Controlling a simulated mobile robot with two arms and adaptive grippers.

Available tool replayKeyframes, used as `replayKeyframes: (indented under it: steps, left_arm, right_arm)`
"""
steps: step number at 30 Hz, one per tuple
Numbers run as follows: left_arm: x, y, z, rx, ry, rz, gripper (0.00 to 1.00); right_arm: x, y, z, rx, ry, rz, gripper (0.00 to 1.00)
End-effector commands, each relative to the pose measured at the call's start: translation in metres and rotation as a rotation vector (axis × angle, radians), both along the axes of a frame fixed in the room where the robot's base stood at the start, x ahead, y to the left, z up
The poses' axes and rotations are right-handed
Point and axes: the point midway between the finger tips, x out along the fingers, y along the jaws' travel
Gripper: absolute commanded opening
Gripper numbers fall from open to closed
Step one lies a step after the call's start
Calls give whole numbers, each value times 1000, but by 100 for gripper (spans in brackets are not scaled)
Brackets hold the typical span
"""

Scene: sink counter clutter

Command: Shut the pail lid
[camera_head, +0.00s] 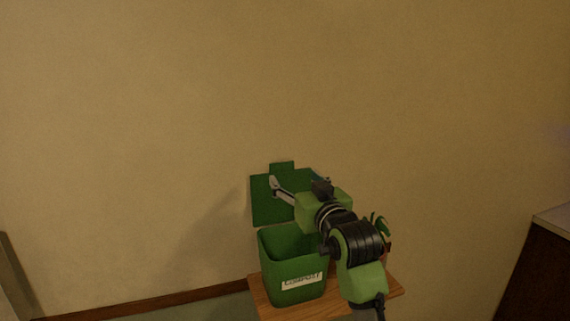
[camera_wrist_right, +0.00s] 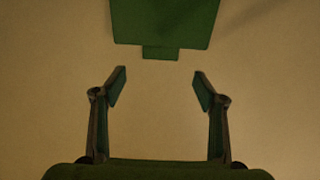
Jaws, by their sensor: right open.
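A green pail (camera_head: 288,275) with a white label stands on a small wooden stand in the head view. Its green lid (camera_head: 268,207) is raised, about upright at the back of the pail near the wall, with a small tab at its top edge. The lid also shows at the top of the right wrist view (camera_wrist_right: 165,20), its tab pointing down between the fingers. My right gripper (camera_head: 300,183) is at the lid, its arm covering the lid's right part. In the right wrist view the right gripper (camera_wrist_right: 160,88) is open and empty, its fingertips short of the tab. My left gripper is out of view.
A plain tan wall (camera_head: 120,120) is close behind. A dark cabinet with a light top (camera_head: 545,260) is at the right edge.

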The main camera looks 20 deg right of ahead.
Motion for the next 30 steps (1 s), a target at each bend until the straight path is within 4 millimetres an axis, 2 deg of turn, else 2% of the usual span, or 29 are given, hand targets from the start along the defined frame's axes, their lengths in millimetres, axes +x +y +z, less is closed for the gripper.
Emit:
replayKeyframes:
  steps: [1,9,15,21,29,30]
  left_arm:
    - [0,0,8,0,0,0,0]
    - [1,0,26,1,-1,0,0]
    - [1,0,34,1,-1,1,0]
    - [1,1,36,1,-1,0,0]
    - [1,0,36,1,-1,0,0]
    - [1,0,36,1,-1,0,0]
  right_arm:
    - [10,1,4,1,2,1,65]
    - [54,2,3,0,3,0,65]
    - [75,3,2,-1,2,0,65]
    - [83,3,1,-1,-1,0,65]
    - [84,3,0,-1,-1,0,65]
    - [84,3,0,-1,0,0,57]
